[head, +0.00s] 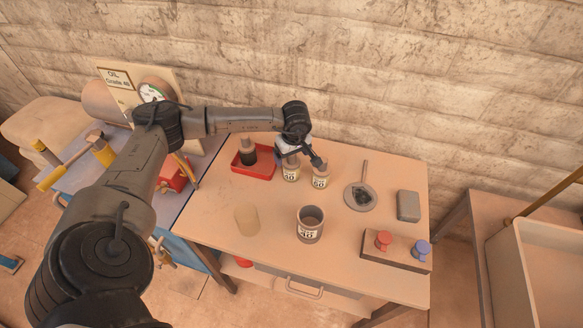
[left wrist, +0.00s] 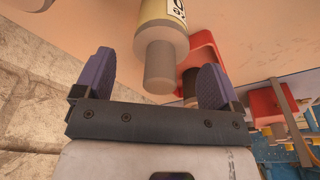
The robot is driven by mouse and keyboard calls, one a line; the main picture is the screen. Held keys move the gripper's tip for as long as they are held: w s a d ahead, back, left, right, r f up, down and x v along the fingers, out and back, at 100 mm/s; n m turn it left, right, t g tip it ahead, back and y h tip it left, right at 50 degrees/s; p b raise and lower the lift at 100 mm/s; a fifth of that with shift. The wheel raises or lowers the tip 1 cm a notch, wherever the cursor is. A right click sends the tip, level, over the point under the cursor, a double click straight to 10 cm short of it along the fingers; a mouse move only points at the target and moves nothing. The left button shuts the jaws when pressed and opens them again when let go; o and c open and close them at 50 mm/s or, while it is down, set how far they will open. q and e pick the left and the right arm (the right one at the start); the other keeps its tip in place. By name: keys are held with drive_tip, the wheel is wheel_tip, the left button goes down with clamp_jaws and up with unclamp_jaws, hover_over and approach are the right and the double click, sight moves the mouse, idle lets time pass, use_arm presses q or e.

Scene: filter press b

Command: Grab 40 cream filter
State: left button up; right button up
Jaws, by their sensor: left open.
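Two cream filters with grey tops and number labels stand side by side near the back of the table: a left one (head: 290,174), whose label seems to read 40, and a right one (head: 320,182), whose number is hard to read. My left gripper (head: 301,157) is open just above and behind them. In the left wrist view, a cream filter (left wrist: 163,38) with a grey neck (left wrist: 159,68) lies ahead between the spread fingers, with gaps on both sides. Which of the two it is, I cannot tell. My right gripper is not in view.
A red tray (head: 265,171) with a dark-bodied filter (head: 247,152) stands left of them.

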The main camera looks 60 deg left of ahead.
use_arm(q)
drive_tip(key=shift+a+f, duration=0.15)
drive_tip(key=shift+f, duration=1.1)
drive_tip(key=c, duration=1)
